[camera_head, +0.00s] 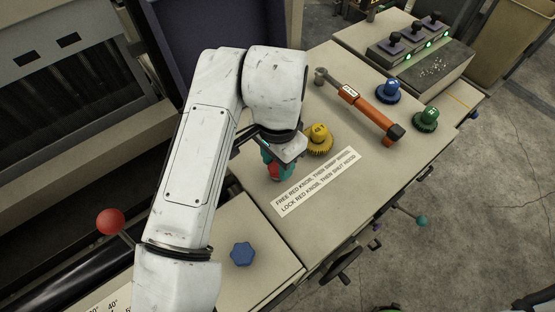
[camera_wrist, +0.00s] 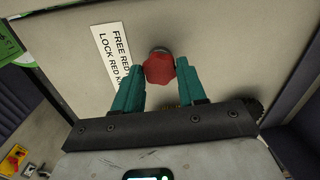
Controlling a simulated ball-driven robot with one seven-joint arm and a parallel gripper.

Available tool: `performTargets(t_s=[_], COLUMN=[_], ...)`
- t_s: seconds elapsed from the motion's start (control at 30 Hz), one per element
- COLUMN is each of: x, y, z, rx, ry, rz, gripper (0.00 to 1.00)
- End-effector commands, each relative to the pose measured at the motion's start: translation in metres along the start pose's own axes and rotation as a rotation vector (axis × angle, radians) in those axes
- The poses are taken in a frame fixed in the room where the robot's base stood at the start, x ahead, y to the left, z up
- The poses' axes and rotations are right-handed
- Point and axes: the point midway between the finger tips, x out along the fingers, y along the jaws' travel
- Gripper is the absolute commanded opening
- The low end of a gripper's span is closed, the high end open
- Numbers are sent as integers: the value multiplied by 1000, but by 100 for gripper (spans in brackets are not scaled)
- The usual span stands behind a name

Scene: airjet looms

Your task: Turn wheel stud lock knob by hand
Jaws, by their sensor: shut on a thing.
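The red knob (camera_wrist: 159,69) sits on the beige panel, between the two teal fingers of my gripper (camera_wrist: 160,82) in the wrist view. The fingers are shut on its sides. In the head view my gripper (camera_head: 277,170) points down at the panel, with a bit of the red knob (camera_head: 274,171) showing between the teal fingers. My wrist hides most of the knob there. A white label (camera_head: 315,181) about freeing and locking the red knob lies beside it, and the label (camera_wrist: 115,55) is partly cut off in the wrist view.
A yellow gear wheel (camera_head: 319,142) stands close to the right of my gripper. An orange-handled wrench (camera_head: 366,112), a blue wheel (camera_head: 387,91) and a green wheel (camera_head: 425,119) lie farther right. A blue star knob (camera_head: 242,254) and a red ball lever (camera_head: 110,222) are nearer.

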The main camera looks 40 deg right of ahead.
Motion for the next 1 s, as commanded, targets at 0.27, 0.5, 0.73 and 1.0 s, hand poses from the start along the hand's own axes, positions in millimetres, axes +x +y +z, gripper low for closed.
performTargets(t_s=[0.27,0.5,0.73,1.0], x=[1,-2,-17,-20], y=[0,0,0,0], z=[0,0,0,0], rx=[-3,-4,-4,-4], ry=[-1,0,0,0], rz=[1,0,1,0], gripper=[60,60,60,60])
